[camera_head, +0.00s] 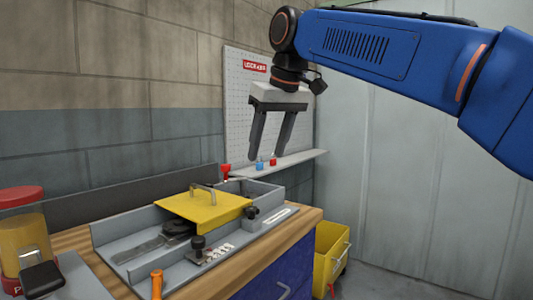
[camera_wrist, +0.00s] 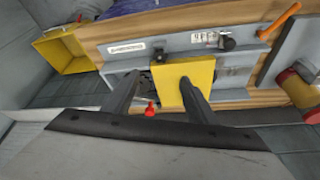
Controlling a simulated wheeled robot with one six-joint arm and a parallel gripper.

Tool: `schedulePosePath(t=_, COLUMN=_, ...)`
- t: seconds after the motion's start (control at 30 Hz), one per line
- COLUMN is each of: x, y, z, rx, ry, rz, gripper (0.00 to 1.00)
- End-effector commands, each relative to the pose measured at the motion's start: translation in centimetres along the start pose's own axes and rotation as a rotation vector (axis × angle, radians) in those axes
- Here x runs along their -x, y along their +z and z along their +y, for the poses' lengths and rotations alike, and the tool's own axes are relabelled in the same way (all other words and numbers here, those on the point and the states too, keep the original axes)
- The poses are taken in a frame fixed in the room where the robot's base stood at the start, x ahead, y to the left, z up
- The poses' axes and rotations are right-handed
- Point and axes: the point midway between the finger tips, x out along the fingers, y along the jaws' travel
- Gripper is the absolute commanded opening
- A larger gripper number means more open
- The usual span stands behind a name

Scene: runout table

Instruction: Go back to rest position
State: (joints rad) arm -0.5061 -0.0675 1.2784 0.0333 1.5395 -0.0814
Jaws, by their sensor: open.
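My gripper (camera_head: 268,148) hangs from the blue arm in the head view, fingers pointing down and apart. It is open with nothing between the fingers, in front of the pegboard and above the far right part of the workbench. In the wrist view my gripper (camera_wrist: 160,80) shows its two dark fingers spread over the bench fixture. The yellow plate with a handle (camera_head: 208,207) lies on the grey fixture (camera_head: 110,232), below and left of my gripper. The yellow plate (camera_wrist: 172,85) also shows in the wrist view, partly hidden behind a finger.
The pegboard (camera_head: 240,110) with a narrow shelf (camera_head: 300,157) stands on the back wall behind my gripper. A red-lidded container (camera_head: 24,240) and an orange handle (camera_head: 156,284) are at the front left. A yellow bin (camera_head: 328,255) stands on the floor right of the bench.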

Motion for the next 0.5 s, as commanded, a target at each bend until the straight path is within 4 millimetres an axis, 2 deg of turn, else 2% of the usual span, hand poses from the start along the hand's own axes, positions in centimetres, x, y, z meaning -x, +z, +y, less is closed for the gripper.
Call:
schedulePosePath(t=0.3, x=-0.1, y=0.6, z=0.4, rx=-0.009, ry=0.004, rz=0.001, gripper=0.52)
schedulePosePath(t=0.37, x=-0.3, y=1.5, z=0.9, rx=-0.021, ry=0.009, rz=0.000, gripper=0.52)
schedulePosePath(t=0.5, x=-1.3, y=5.1, z=3.0, rx=-0.071, ry=0.029, rz=0.003, gripper=0.52)
